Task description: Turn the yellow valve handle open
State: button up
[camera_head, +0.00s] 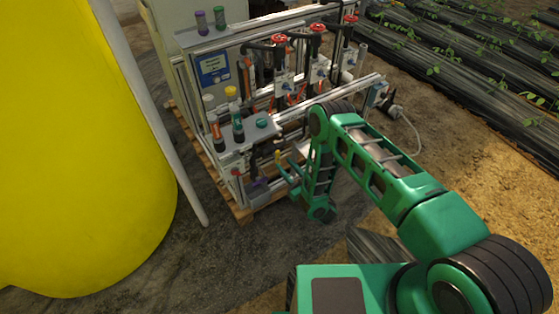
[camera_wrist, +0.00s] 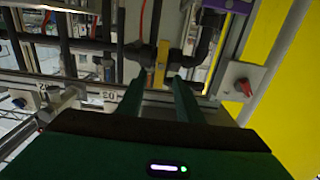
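The yellow valve handle (camera_wrist: 161,63) is a short flat lever on a dark pipe fitting. In the wrist view it stands nearly upright in the picture, just beyond and between my fingertips. My gripper (camera_wrist: 160,84) is open, with a visible gap on each side of the handle, and holds nothing. I cannot tell whether the handle's near end is between the fingers in depth. In the head view the small yellow handle (camera_head: 278,159) is at the skid's near end, and my gripper (camera_head: 289,180) is close beside it, partly hidden by my arm.
The skid frame (camera_head: 375,81) carries several red handwheels (camera_head: 316,28). A grey box with a red switch (camera_wrist: 243,86) and a purple part (camera_wrist: 228,5) are right of the handle in the wrist view. A large yellow tank (camera_head: 80,150) stands left. Open floor (camera_head: 235,265) lies in front.

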aim_at(278, 158)
jog(key=shift+x, duration=2.35)
grip_shut()
jog(key=shift+a, duration=0.1)
